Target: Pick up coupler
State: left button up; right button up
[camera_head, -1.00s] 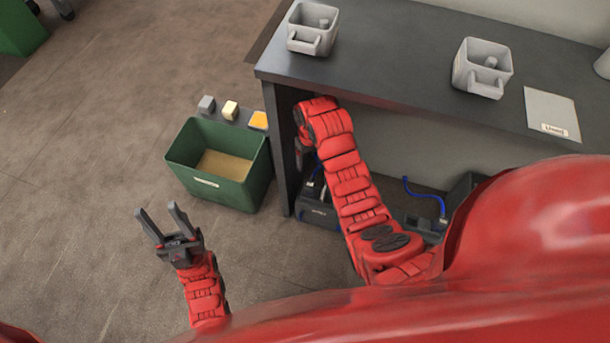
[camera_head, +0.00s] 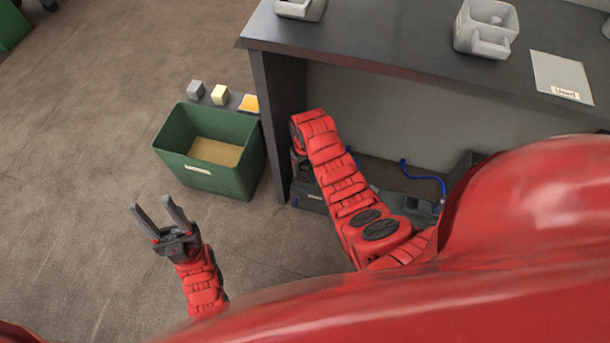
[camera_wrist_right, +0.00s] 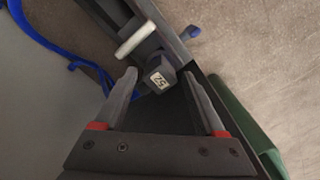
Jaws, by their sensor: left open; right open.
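A small dark grey block (camera_wrist_right: 158,80) with a white number label shows between the fingertips in the right wrist view. I cannot tell for sure that it is the coupler. It sits in or on a black tray-like case (camera_wrist_right: 172,112), beside a pale bar (camera_wrist_right: 136,40). My right gripper (camera_wrist_right: 161,82) is open, its fingers on either side of the block in the picture, with no grip on it. In the head view my right arm hides most of that gripper, low by the bench leg. My left gripper (camera_head: 154,204) is open and empty over the floor.
A dark bench (camera_head: 390,55) stands above the low space, holding grey bins (camera_head: 486,27) and a labelled sheet (camera_head: 561,77). A blue hose (camera_head: 422,175) lies below. A green bin (camera_head: 210,150) stands left of the bench leg (camera_head: 275,125). Floor at left is clear.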

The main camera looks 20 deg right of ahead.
notch_tip(320, 180, down, 2)
jog(key=shift+f, duration=0.15)
grip_shut()
dwell(0.3)
